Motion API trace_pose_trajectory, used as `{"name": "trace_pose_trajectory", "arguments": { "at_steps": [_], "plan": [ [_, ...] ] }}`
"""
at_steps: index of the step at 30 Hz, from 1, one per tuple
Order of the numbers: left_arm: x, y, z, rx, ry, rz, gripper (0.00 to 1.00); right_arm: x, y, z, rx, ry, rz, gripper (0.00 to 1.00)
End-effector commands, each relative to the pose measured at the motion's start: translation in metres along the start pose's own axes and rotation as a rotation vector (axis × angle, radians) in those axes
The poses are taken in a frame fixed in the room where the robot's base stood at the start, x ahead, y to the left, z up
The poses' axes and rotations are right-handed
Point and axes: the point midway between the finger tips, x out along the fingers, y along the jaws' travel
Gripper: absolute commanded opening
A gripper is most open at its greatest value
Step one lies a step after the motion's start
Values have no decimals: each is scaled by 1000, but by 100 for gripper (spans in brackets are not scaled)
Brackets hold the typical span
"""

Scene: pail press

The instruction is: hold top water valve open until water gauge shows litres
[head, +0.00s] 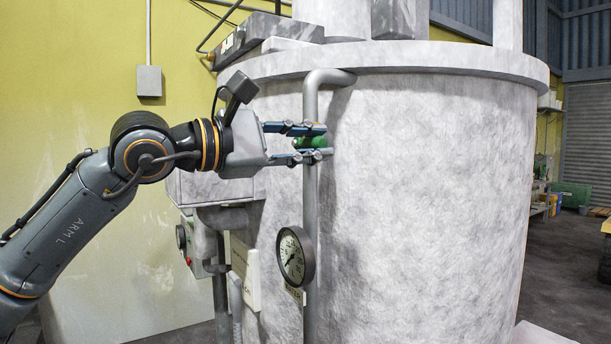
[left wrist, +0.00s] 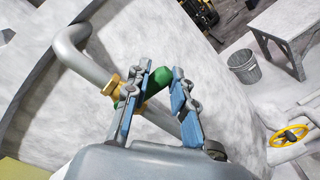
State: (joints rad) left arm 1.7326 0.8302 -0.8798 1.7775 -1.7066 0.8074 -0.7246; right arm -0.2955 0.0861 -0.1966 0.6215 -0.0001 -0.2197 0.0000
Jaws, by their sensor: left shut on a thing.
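My left gripper (head: 324,141) is shut on the green handle (head: 311,143) of the top water valve, on the grey pipe (head: 310,205) at the front of the big tank. In the left wrist view the green handle (left wrist: 158,79) lies between the blue fingers, beside the brass valve body (left wrist: 114,86). The fingers hide part of the handle. The round water gauge (head: 295,256) hangs lower on the pipe, with a white face and a dark needle. Its figures are too small to read. My right gripper is in neither view.
The pale mottled tank (head: 430,200) fills the middle. A grey control box (head: 190,235) stands left of the pipe. The left wrist view shows a bin (left wrist: 243,67), a table (left wrist: 285,25) and a yellow handwheel (left wrist: 290,135). Open floor (head: 555,260) lies at right.

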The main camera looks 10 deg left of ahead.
Motion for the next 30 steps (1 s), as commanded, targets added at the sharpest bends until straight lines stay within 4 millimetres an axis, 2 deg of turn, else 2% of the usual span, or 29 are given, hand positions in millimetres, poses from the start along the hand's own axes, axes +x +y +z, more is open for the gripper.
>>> {"name": "trace_pose_trajectory", "arguments": {
  "at_steps": [1, 13, 24, 30],
  "plan": [
    [1, -5, -2, -4, 6, -13, 7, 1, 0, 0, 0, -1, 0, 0],
    [2, -6, -3, -6, 8, -18, 7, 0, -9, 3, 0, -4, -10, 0],
    [1, 22, 6, -5, 8, -11, 3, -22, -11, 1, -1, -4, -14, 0],
    [0, 24, 6, -3, 6, -6, 3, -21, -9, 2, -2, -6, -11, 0]
  ]
}}
